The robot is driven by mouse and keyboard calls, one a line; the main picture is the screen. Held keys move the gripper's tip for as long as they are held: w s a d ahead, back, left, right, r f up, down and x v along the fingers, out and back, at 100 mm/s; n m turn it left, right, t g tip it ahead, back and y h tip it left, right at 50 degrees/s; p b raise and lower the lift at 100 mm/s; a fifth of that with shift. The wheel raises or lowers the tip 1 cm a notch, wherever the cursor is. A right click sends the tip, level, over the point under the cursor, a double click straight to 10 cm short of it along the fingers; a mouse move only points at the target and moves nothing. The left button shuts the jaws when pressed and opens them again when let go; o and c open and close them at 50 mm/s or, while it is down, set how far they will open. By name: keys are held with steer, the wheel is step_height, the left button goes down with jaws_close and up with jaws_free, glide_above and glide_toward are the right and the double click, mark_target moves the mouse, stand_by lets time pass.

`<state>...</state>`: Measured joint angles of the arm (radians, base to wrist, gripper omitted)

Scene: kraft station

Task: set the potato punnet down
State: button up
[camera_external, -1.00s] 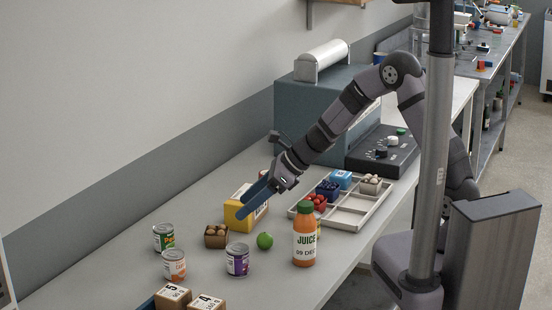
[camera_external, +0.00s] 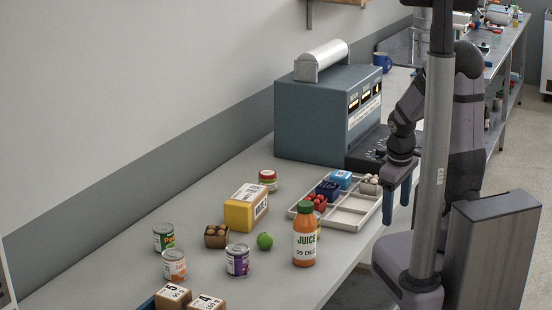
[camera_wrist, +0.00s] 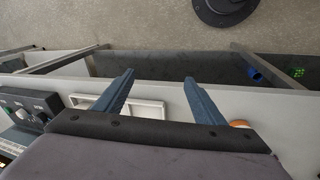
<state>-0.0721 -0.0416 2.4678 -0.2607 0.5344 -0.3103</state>
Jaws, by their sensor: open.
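A small brown punnet (camera_external: 216,238) with tan, round potato-like items stands upright on the table, left of the green apple. Nothing holds it. Another punnet (camera_external: 370,186) with pale round items sits at the back right of the divided tray (camera_external: 350,218). My gripper (camera_external: 396,210) points down by the tray's right end, at the table's front edge, well apart from the brown punnet. In the wrist view, the blue fingers (camera_wrist: 159,77) are spread with nothing between them, and the brown punnet is not visible.
The tray also holds red items (camera_external: 317,201) and blue punnets (camera_external: 341,179); its front cells look empty. A juice bottle (camera_external: 305,236), green apple (camera_external: 265,241), yellow box (camera_external: 243,208) and cans (camera_external: 237,260) stand left of it. A teal machine (camera_external: 315,120) stands behind.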

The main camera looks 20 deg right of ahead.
steer(key=s+a+m+g+y, duration=0.1)
steer(key=s+m+g, duration=0.1)
steer(key=s+m, duration=0.4)
steer(key=shift+s+f+m, duration=0.3)
steer(key=shift+s+m, duration=0.1)
steer(key=shift+s, duration=0.5)
steer(key=shift+a, duration=0.1)
step_height(320, 180, down, 35)
steer(key=b, duration=3.4)
steer(key=shift+b, duration=0.4)
steer(key=shift+r, duration=0.2)
stand_by(0.9)
